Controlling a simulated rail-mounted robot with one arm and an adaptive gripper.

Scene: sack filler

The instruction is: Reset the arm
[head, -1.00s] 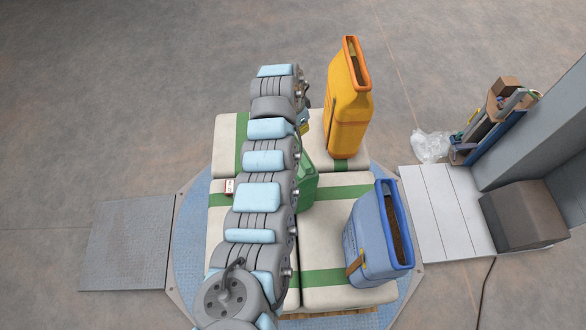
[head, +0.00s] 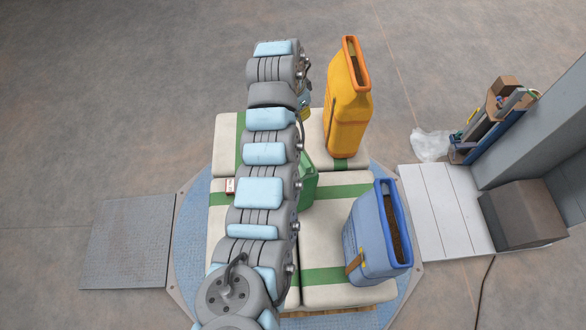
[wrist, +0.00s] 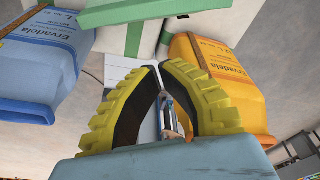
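My gripper (wrist: 158,68) shows in the wrist view with two yellow ribbed fingers. Their tips come together at the top, and I see nothing held between them. In the head view my arm runs up over the left part of the sack stack and hides most of the gripper. The orange container (head: 346,105) stands upright on the stack, right of the arm; it also shows in the wrist view (wrist: 222,85). The blue container (head: 376,240) stands at the front right, open with dark contents, and shows at the left of the wrist view (wrist: 40,65).
A green container (head: 308,185) is partly hidden behind my arm. White sacks with green bands (head: 335,207) form the stack. A small red-white box (head: 230,186) lies left of the arm. Crumpled plastic (head: 430,145) and a brown block (head: 523,215) are right.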

